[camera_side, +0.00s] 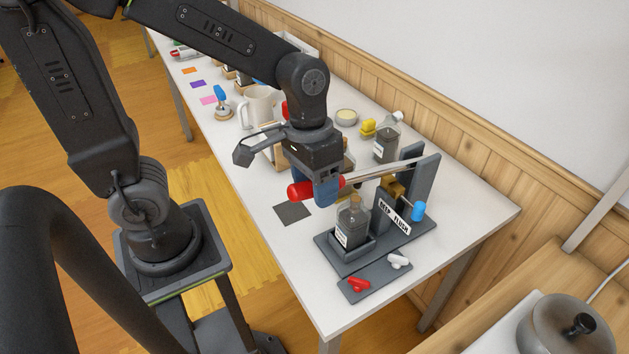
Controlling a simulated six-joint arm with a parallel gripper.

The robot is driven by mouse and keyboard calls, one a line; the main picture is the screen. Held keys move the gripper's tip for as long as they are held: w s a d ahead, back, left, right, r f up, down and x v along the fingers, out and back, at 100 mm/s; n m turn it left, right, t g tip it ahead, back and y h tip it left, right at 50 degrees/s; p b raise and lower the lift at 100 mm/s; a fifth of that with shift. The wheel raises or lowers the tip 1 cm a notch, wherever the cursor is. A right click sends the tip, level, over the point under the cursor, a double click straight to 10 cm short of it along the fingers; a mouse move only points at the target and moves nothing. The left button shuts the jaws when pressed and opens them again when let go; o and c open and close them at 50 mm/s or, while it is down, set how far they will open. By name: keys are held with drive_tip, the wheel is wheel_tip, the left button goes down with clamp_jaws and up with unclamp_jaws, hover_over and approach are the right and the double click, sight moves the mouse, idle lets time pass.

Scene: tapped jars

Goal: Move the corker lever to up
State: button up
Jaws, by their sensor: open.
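The corker (382,215) is a dark grey stand with an upright post, near the right end of the table. Its lever (385,170) is a metal bar that slopes down to the left from the post to a red handle (300,191). My gripper (326,199) is open, pointing down at the handle end. Its blue fingers overlap the red handle in this view, with red showing on both sides; I cannot tell whether they touch it. A corked glass bottle (351,228) stands in the corker's holder, below and right of the gripper.
A grey tray (372,284) with a red and a white piece lies in front of the corker. A clear bottle (387,146), a yellow object (367,128) and a white mug (258,106) stand farther back. A dark square (292,213) lies flat left of the corker.

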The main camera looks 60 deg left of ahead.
clamp_jaws()
idle(0.4)
drive_tip(key=shift+r, duration=0.1)
drive_tip(key=w+r+g, duration=0.6)
drive_tip(key=r, duration=0.6)
drive_tip(key=shift+w+n, duration=0.3)
drive_tip(key=shift+w, duration=0.05)
